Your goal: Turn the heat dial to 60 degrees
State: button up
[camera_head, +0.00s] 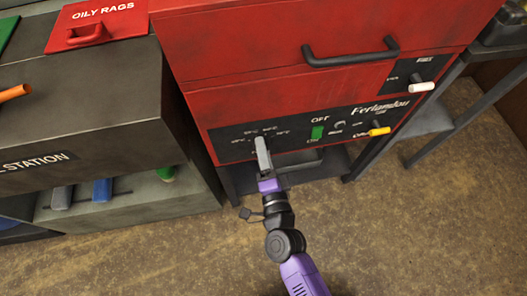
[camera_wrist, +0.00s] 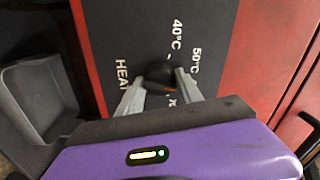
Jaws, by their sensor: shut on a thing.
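The heat dial (camera_wrist: 158,71) is a dark round knob on the black control panel (camera_wrist: 122,20) in the wrist view. My gripper (camera_wrist: 159,78) has a grey finger on each side of it and is shut on it. The labels "HEAT", "40°C" and "50°C" show around the dial. Another label below is partly hidden by a finger. A small reddish mark shows at the knob's lower edge, too small to read as a setting. In the head view my gripper (camera_head: 262,143) reaches the panel's left part and hides the dial.
The red machine (camera_head: 235,45) has a black handle (camera_head: 350,55), a green switch (camera_head: 317,132), a yellow-tipped lever (camera_head: 379,131) and a white-tipped lever (camera_head: 421,87). A grey station cabinet (camera_head: 85,110) stands close on the left. The floor (camera_head: 430,220) in front is clear.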

jog(key=shift+m+b, duration=0.35)
jog(key=shift+m, duration=0.85)
jog(key=o, duration=1.4)
jog(key=shift+c, duration=0.2)
jog(key=v, duration=0.7)
jog(key=shift+s, duration=0.4)
jog(key=shift+d, duration=0.15)
